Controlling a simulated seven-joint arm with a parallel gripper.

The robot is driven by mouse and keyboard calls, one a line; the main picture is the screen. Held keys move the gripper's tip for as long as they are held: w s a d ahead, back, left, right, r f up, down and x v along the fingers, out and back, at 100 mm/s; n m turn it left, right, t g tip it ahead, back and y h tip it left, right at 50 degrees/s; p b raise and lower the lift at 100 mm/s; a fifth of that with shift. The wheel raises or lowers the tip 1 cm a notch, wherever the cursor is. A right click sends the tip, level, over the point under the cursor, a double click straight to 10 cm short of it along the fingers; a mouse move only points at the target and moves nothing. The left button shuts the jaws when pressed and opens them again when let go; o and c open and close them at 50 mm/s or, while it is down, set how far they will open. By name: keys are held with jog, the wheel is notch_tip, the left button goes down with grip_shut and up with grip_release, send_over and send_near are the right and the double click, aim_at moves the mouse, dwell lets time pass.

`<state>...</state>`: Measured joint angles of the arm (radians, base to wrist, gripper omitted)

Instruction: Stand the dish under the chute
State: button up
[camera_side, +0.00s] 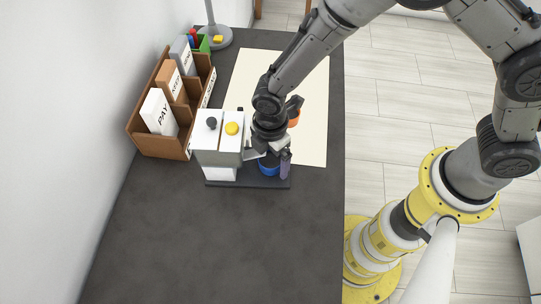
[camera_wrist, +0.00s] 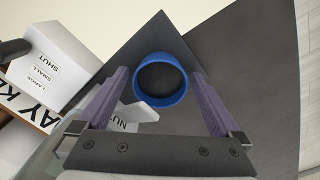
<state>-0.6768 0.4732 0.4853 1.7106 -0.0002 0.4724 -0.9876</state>
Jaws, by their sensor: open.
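The blue dish (camera_side: 268,170) is upright on the dark base plate (camera_side: 225,184) of the dispenser, partly hidden by my gripper in the side view. In the wrist view the round, empty-looking dish (camera_wrist: 161,100) lies between the two purple fingers. My gripper (camera_wrist: 160,78) is open and points down around the dish, with a small gap on each side. It also shows in the side view (camera_side: 276,165). The grey-white dispenser (camera_side: 218,150) stands left of the dish. Its short chute (camera_side: 250,154) reaches toward the dish; its exact mouth is hidden by my gripper.
A wooden sorter (camera_side: 158,142) with boxes and cards stands left of the dispenser. A cream mat (camera_side: 312,140) lies behind, with an orange item (camera_side: 294,119) partly hidden by my arm. A grey lamp base (camera_side: 217,38) stands at the back. The dark table front (camera_side: 210,245) is clear.

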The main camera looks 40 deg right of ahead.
aim_at(270, 158)
jog(key=shift+r, duration=0.1)
jog(key=d+r+m+t, duration=0.1)
jog(key=d+r+m, duration=0.15)
jog(key=r, duration=0.75)
jog(key=d+r+m, duration=0.1)
jog(key=d+r, duration=0.3)
jog(key=r, duration=0.5)
jog(key=s+d+r+m+t, duration=0.1)
jog(key=s+d+r+m, duration=0.35)
jog(key=d, duration=0.25)
jog(key=s+d+r+m+t, duration=0.2)
jog(key=s+d+r+m, duration=0.1)
jog(key=d+r+m, duration=0.3)
jog(key=s+d+m+t, duration=0.1)
jog(key=s+d+m, duration=0.4)
jog(key=s, duration=0.3)
jog(key=shift+d+f+t, duration=0.3)
jog(key=shift+d+f, duration=0.05)
jog(key=shift+d, duration=0.25)
